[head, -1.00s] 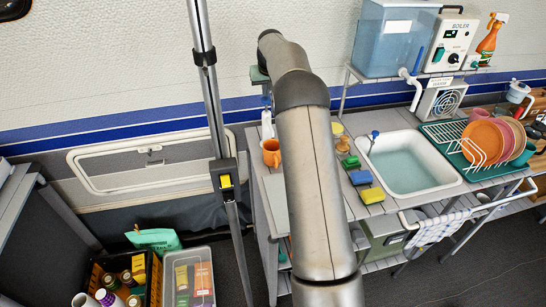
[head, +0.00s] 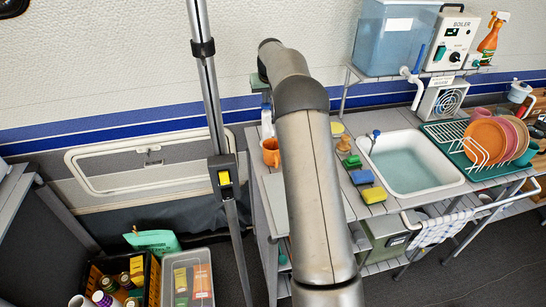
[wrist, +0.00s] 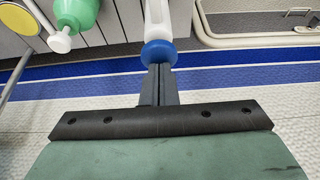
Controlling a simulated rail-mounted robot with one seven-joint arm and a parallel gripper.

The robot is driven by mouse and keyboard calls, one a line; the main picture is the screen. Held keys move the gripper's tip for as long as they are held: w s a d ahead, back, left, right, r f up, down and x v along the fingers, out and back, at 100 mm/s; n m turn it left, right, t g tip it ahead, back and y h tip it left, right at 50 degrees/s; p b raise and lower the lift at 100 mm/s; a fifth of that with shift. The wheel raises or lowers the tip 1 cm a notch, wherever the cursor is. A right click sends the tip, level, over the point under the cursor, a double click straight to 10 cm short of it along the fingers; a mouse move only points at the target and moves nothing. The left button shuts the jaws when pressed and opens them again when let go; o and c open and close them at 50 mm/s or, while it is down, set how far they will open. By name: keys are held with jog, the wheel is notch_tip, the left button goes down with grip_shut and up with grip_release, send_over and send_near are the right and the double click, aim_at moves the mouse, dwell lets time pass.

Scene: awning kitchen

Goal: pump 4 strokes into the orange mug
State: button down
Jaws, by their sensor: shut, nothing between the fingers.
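The orange mug (head: 270,153) stands on the left end of the grey counter; it is outside the wrist view. A white dispenser (head: 267,128) stands just behind it, partly hidden by the mug and my arm. In the wrist view the dispenser (wrist: 157,14) has a round blue top (wrist: 158,53). My gripper (wrist: 159,68) is shut, with nothing between its fingers. Its fingertips are at the blue top and appear to touch it; the exact contact is hard to tell. In the head view my arm hides much of the area.
A green bottle with a white pump nozzle (wrist: 75,14) stands beside the dispenser in the wrist view. Sponges (head: 373,195) and a brush lie between my arm and the sink (head: 405,165). A dish rack (head: 470,150) is at right. A vertical pole (head: 212,95) stands left of the counter.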

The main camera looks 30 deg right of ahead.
jog(key=shift+f, duration=0.25)
jog(key=shift+r+p, duration=1.85)
jog(key=shift+r, duration=0.45)
jog(key=shift+f, duration=0.25)
jog(key=shift+f+b, duration=1.45)
jog(key=shift+f, duration=0.7)
jog(key=shift+r, duration=0.15)
jog(key=shift+r+p, duration=1.75)
jog(key=shift+r, duration=0.45)
jog(key=shift+r, duration=0.1)
